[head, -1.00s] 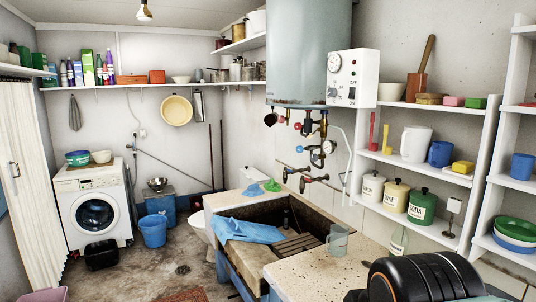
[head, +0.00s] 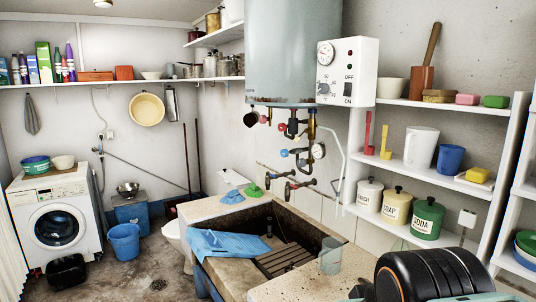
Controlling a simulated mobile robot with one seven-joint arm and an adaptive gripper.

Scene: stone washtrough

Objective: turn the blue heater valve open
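The blue heater valve (head: 284,153) is a small blue knob on the pipework below the large pale grey heater tank (head: 292,50). It sits to the left of a round pressure gauge (head: 318,151). Red knobs (head: 282,127) are on the pipes above it. The knob is too small to tell how far it is turned. My black arm link with orange rings (head: 432,276) is at the bottom right, well apart from the valve. My gripper is not in view.
A stone trough (head: 225,208) with a blue cloth (head: 222,244) lies below the pipes. A clear cup (head: 331,255) stands on its speckled top. A white control box (head: 347,72) and loaded shelves (head: 445,110) are to the right.

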